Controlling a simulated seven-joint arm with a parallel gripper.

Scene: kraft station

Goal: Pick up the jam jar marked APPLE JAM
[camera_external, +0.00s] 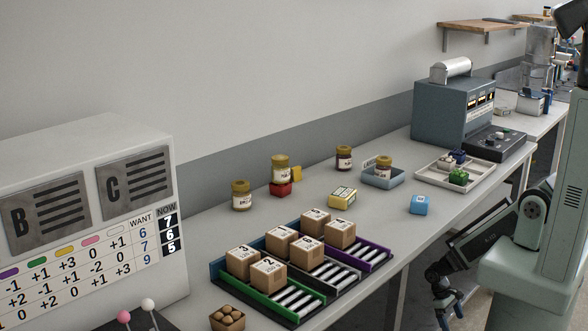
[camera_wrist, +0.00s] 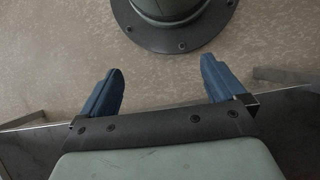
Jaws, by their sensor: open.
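Several jam jars with yellowish lids stand on the bench in the external view. One jar (camera_external: 241,196) stands at the left. Another jar (camera_external: 281,168) stands on a red block (camera_external: 281,188). A darker jar (camera_external: 344,158) stands further back, and one more jar (camera_external: 383,168) stands in or at a blue-grey tray (camera_external: 378,181). The label words are too small to read, so I cannot tell which is APPLE JAM. My gripper (camera_external: 446,312) hangs low at the right, off the bench edge and far from the jars. Its blue fingers (camera_wrist: 161,88) are apart and empty in the wrist view.
Numbered boxes (camera_external: 268,273) sit on roller lanes (camera_external: 330,272) at the front. A yellow box (camera_external: 342,198) and blue block (camera_external: 420,205) lie mid-bench. A grey machine (camera_external: 453,107) and pale tray (camera_external: 440,179) stand right. A board (camera_external: 80,215) stands left. Bare bench lies right of the lanes.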

